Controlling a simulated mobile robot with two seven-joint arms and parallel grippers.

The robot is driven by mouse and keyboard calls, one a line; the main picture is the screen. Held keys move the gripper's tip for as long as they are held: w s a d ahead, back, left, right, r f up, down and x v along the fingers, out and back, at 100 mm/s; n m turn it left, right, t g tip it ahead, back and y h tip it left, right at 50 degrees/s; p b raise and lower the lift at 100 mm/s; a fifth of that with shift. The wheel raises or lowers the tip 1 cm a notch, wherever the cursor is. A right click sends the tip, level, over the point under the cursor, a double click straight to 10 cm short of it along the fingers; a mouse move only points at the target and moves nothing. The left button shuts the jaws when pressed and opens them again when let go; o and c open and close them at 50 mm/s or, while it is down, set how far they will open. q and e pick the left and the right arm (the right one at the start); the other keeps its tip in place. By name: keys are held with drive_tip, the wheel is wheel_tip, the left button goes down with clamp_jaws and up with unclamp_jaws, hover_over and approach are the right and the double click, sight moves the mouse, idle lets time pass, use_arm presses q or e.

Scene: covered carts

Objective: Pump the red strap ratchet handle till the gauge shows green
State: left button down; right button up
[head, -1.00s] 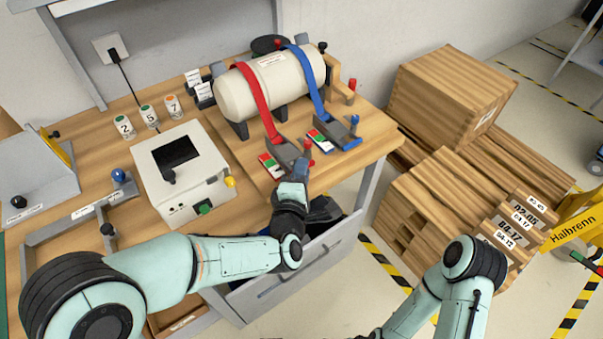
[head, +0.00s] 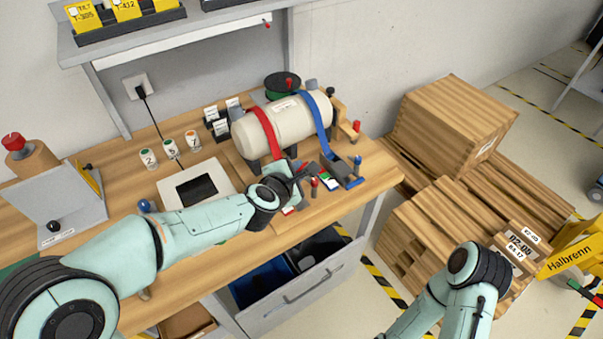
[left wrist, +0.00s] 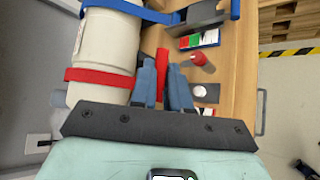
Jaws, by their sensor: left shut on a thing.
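The red strap (head: 266,130) runs over a cream cylinder (head: 289,118) on the bench, and it also shows in the left wrist view (left wrist: 98,77). My left gripper (head: 299,172) is at the red strap's ratchet, shut on its handle; a red part of the handle (left wrist: 162,62) shows between the fingers in the left wrist view. A separate upright red knob (left wrist: 201,60) stands just right of the fingers. The red strap's gauge (head: 288,211) is mostly hidden by my gripper; its reading cannot be told. My right gripper is out of view.
The blue strap (head: 318,110) and its ratchet, with a red-and-green gauge (head: 329,181), lie close on the right. A box with a dark screen (head: 196,190) stands left. An open drawer (head: 300,297) juts below the bench. Wooden crates (head: 455,120) stand right.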

use_arm(q)
drive_tip(key=shift+w+a+r, duration=0.2)
drive_tip(key=shift+w+a, duration=0.5)
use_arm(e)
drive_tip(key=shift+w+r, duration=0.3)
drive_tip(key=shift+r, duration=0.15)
use_arm(q)
drive_tip(key=c, duration=1.4)
unclamp_jaws()
drive_tip(key=shift+w+a, duration=0.1)
drive_tip(key=shift+w, duration=0.05)
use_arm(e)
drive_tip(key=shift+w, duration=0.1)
use_arm(q)
drive_tip(key=shift+p, duration=0.3)
drive_tip(key=p+v, duration=0.3)
drive_tip(key=v, duration=1)
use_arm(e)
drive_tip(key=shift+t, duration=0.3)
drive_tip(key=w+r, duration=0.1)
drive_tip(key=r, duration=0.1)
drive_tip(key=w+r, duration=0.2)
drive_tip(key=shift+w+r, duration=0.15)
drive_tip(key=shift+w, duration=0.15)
